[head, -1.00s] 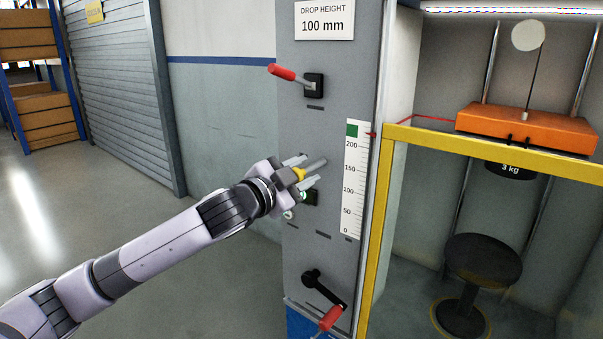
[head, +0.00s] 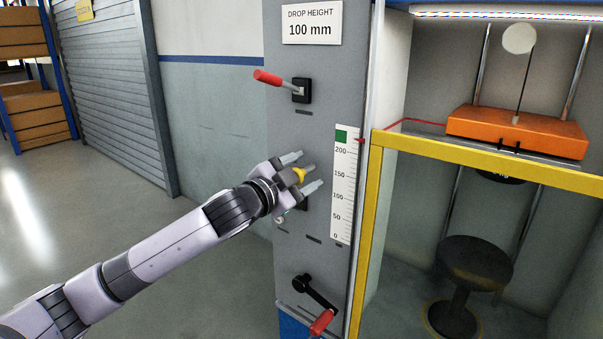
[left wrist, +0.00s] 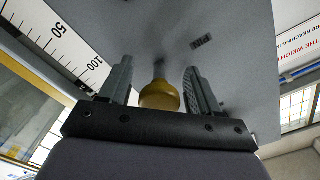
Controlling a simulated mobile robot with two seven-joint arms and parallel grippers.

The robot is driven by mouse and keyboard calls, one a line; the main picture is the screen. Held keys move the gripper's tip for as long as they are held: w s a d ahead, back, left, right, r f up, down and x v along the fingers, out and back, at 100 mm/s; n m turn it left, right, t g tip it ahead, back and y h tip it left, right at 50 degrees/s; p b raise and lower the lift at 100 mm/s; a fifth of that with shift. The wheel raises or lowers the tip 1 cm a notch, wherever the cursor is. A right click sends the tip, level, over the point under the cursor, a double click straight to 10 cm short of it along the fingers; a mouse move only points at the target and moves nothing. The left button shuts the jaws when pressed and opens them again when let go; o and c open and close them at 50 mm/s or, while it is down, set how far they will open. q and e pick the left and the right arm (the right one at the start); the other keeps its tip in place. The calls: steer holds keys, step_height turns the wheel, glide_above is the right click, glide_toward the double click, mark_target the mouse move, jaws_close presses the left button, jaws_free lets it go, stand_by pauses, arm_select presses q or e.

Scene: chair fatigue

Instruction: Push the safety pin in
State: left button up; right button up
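The safety pin has a yellow knob (head: 300,175) and a short grey shaft that points to the grey machine panel (head: 322,95). In the left wrist view the knob (left wrist: 160,96) sits between my finger bases, close to the palm, with its shaft running to the panel. My left gripper (head: 306,170) is open, one finger on each side of the knob, its tips near the panel face. The left wrist view shows gaps between the knob and the fingers of this gripper (left wrist: 158,72). Whether the palm touches the knob is unclear. My right gripper is not in view.
A red-handled lever (head: 272,78) is above the gripper and a red-handled crank (head: 318,310) below. A height scale (head: 345,190) is to the right. A yellow frame (head: 368,220) borders the bay with an orange weight carrier (head: 518,130) and a black stool (head: 474,265).

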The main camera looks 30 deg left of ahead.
arm_select(q)
steer(key=s+b, duration=0.1)
steer(key=s, duration=0.6)
steer(key=shift+a+b, duration=0.3)
steer(key=shift+b, duration=0.1)
